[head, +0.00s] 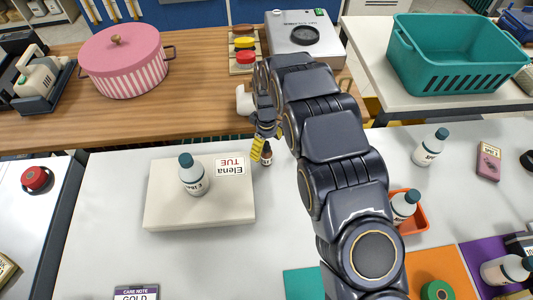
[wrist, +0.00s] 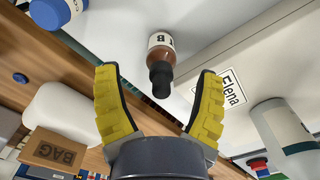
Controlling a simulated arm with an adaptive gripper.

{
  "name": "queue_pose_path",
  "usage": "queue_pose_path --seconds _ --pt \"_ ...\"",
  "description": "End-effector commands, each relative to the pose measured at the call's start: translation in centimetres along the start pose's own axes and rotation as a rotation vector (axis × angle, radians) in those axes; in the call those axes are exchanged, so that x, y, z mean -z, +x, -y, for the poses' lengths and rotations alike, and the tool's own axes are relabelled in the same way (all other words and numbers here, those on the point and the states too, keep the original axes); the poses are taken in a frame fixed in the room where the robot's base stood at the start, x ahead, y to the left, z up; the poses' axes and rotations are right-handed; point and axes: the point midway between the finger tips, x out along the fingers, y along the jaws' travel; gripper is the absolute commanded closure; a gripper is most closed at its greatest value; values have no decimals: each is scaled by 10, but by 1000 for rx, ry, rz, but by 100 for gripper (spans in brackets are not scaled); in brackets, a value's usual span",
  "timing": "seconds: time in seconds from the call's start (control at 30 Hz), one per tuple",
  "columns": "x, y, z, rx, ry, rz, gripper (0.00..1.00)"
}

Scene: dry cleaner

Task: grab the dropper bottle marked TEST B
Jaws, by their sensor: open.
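The small brown dropper bottle (wrist: 161,54) has a black top and a white label. A "B" shows on the label in the wrist view, with the rest cut off or unclear. In the head view the bottle (head: 266,158) stands on the white counter, just right of the cream box. My gripper (wrist: 157,72) is open, with a yellow finger on each side of the bottle's black top and a gap on both sides. In the head view my gripper (head: 259,150) is beside the bottle, and my arm hides part of that area.
A white bottle (head: 194,178) stands on the cream box (head: 165,217), which bears an "Elena TUE" card (head: 231,168). A wooden counter (head: 190,109) lies behind. An orange tray (head: 417,224) holding a bottle is to the right.

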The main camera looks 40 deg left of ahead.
Motion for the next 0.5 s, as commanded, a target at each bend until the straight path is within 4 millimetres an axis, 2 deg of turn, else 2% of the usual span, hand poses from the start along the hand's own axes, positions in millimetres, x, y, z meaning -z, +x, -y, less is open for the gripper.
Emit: queue_pose_path --seconds 0.1,0.2,0.43,0.47,0.5 --pt "-1 21 2 2 0 4 31" --pt "0 32 2 0 -1 1 31" --pt "0 34 1 -1 0 0 31" --pt "0 34 1 -1 0 0 40" --pt "0 34 1 -1 0 0 57"
